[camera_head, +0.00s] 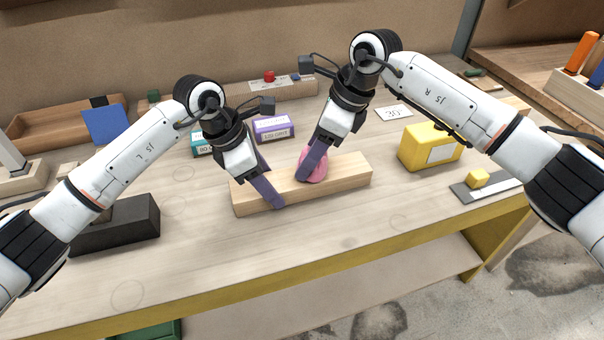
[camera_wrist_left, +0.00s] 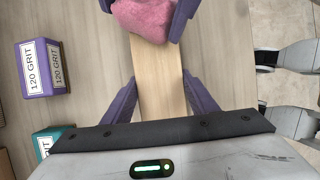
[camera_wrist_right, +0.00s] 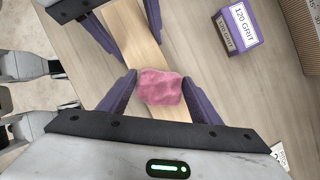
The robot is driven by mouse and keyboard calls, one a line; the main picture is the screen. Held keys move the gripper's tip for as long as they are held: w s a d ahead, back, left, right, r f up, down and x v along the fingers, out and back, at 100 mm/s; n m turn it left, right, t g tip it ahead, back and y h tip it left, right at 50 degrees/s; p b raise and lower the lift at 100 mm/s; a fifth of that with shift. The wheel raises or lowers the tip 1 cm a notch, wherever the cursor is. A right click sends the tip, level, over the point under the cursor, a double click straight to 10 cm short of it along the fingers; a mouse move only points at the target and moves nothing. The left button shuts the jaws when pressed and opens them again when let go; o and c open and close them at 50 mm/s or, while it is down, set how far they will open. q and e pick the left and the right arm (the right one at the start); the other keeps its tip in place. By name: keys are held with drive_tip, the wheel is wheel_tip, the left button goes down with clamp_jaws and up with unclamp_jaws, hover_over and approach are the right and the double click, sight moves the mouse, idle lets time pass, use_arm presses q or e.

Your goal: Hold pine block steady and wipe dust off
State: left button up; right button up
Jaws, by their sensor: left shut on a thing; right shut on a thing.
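The pine block (camera_head: 345,175) is a long pale bar lying flat on the workbench. My left gripper (camera_head: 268,190) is shut across the block's left part; in the left wrist view its purple fingers stand on both sides of the block (camera_wrist_left: 157,85). A pink crumpled cloth (camera_head: 318,166) rests on top of the block, right of the left gripper. My right gripper (camera_head: 308,168) is shut on the cloth, which also shows between its fingers in the right wrist view (camera_wrist_right: 160,88). No dust can be made out on the visible wood.
Purple (camera_head: 273,129) and teal (camera_head: 201,143) grit boxes stand behind the block. A yellow box (camera_head: 430,146) is to the right, a dark block (camera_head: 118,222) to the left. The bench front beyond the yellow edge (camera_head: 300,270) is clear.

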use_arm(q)
drive_tip(key=shift+r, duration=0.1)
use_arm(e)
drive_tip(key=shift+r, duration=2.5)
use_arm(q)
drive_tip(key=o, duration=2)
drive_tip(key=shift+v, duration=2.45)
drive_tip(key=v, duration=1.2)
drive_tip(key=shift+a, duration=0.1)
